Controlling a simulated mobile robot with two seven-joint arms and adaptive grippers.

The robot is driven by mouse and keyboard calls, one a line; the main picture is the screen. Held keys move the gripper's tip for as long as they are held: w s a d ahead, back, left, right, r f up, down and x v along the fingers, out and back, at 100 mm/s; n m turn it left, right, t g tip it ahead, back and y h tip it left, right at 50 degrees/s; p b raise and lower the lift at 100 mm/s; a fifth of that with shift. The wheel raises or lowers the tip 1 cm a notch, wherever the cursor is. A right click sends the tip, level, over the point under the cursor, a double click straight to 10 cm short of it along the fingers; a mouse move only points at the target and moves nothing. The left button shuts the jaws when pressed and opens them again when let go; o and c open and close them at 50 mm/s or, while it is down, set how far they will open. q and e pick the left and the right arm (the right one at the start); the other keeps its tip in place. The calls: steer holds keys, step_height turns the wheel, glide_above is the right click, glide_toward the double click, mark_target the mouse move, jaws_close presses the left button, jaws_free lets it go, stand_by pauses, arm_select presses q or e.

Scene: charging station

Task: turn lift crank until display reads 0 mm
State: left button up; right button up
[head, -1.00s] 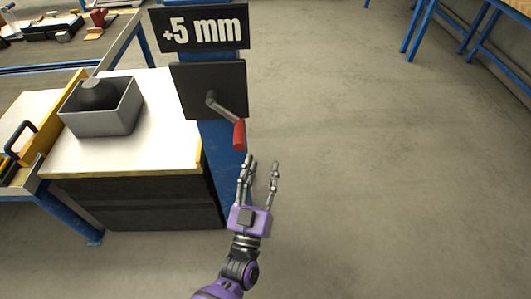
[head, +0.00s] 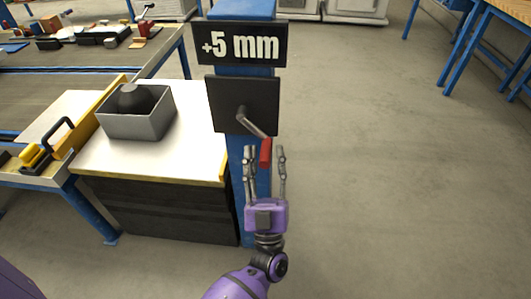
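The display (head: 242,45) is a black panel on a blue post and reads +5 mm. Below it, the lift crank (head: 252,122) sticks out of a black plate (head: 228,95). Its metal arm slopes down to the right and ends in a red handle (head: 265,153). My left gripper (head: 265,152) points up at the handle. Its fingers are open, one on each side of the red handle's lower part in the picture. I cannot tell whether they touch it. My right gripper is not in view.
A white-topped cabinet (head: 160,160) with a yellow edge stands left of the post, with a grey open box (head: 150,122) on it. A workbench (head: 60,80) with tools is further left. The floor (head: 400,190) on the right is clear.

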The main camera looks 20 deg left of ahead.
arm_select(q)
steer(key=shift+w+a+r, duration=0.1)
steer(key=shift+w+r, duration=0.1)
steer(key=shift+r, duration=0.05)
jaws_close()
steer(key=m+h, duration=0.2)
steer(key=m, duration=0.1)
steer(key=a+f+m+t+h+p, duration=0.1)
steer(key=m+h, duration=0.2)
steer(key=a+m+t+h+p, duration=0.1)
steer(key=m+h, duration=0.1)
steer(key=h, duration=0.1)
steer(key=shift+s+a+f+m, duration=0.1)
steer(key=shift+s+f+m, duration=0.2)
steer(key=shift+m, duration=0.1)
